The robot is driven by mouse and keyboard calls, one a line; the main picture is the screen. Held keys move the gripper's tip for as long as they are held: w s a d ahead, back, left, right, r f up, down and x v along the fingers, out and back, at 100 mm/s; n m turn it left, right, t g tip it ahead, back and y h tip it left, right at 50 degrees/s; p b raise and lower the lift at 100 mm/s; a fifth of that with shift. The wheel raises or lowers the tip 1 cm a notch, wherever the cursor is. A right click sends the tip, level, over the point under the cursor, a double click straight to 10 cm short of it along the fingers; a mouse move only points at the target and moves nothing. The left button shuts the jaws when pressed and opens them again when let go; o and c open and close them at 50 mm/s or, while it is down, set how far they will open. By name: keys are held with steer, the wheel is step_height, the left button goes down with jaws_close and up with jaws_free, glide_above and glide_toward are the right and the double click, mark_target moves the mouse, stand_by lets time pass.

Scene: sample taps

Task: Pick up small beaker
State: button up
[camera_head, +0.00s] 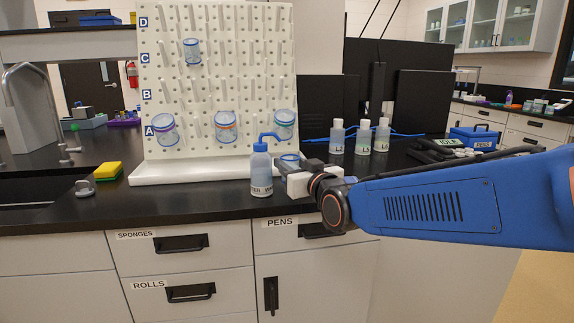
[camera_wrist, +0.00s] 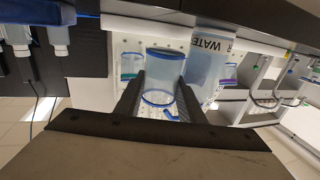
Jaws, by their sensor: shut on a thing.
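A small clear beaker with a blue rim (camera_wrist: 164,62) sits between the fingers of my gripper (camera_wrist: 160,84) in the wrist view. My gripper is shut on its sides. In the head view my gripper (camera_head: 284,179) is at the front of the counter, right of the wash bottle. The beaker's blue rim (camera_head: 290,157) shows just above it there, and its lower part is hidden. I cannot tell whether the beaker touches the counter or tray.
A wash bottle labelled WATER (camera_head: 261,174) stands close left of the gripper. The white pegboard (camera_head: 214,80) behind holds several beakers. Small bottles (camera_head: 364,138) stand to the right at the back. A yellow sponge (camera_head: 108,171) and a sink are at left.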

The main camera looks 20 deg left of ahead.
steer(key=v, duration=1.5)
steer(key=shift+d, duration=0.15)
steer(key=shift+s, duration=0.15)
stand_by(0.4)
steer(key=shift+o, duration=1.1)
steer(key=shift+c, duration=1.1)
steer(key=w+d+r, duration=0.1)
steer(key=w+d, duration=0.2)
steer(key=d, duration=0.2)
steer(key=shift+d, duration=0.1)
